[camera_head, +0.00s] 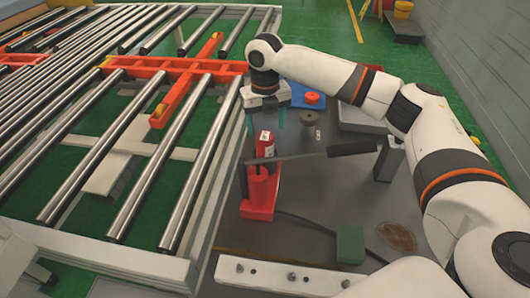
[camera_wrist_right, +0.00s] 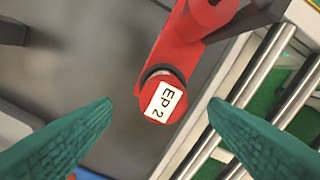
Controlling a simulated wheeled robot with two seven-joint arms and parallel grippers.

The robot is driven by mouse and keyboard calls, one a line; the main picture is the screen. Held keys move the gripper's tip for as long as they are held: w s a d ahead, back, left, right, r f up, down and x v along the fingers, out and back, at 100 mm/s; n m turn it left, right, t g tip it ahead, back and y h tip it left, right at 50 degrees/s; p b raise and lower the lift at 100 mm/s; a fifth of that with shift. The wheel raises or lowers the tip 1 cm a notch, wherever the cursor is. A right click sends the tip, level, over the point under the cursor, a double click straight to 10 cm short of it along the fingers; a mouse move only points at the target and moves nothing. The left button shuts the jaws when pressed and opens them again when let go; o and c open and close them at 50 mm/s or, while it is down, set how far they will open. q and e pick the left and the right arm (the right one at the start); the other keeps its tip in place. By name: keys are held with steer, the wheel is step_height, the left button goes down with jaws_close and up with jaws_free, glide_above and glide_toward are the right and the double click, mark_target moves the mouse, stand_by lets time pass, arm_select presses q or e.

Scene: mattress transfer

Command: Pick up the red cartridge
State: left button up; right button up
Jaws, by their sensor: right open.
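The red cartridge (camera_head: 265,143) stands upright with a white label, at the upper end of a red holder (camera_head: 259,198) on the grey worktop. In the right wrist view the cartridge (camera_wrist_right: 151,107) shows its end with a white "EP 2" label. My right gripper (camera_head: 265,119) points down above the cartridge. It is open, with its green fingers on either side of the cartridge in the right wrist view (camera_wrist_right: 160,104) and visible gaps to both. The lower part of the cartridge is hidden by the holder and a dark bar. My left gripper is not in view.
A dark lever with a black grip (camera_head: 352,148) crosses the holder to the right. A roller conveyor (camera_head: 195,190) borders the worktop on the left. A blue item with a red knob (camera_head: 312,98), a grey disc (camera_head: 309,117) and a green block (camera_head: 350,244) stand nearby.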

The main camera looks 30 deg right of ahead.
mark_target(265, 135)
step_height(265, 135, down, 7)
steer(key=shift+w+a+f+p, duration=0.1)
steer(key=shift+w+f+p, duration=0.05)
steer(key=shift+p, duration=0.55)
steer(key=shift+c, duration=0.6)
steer(key=c, duration=1.1)
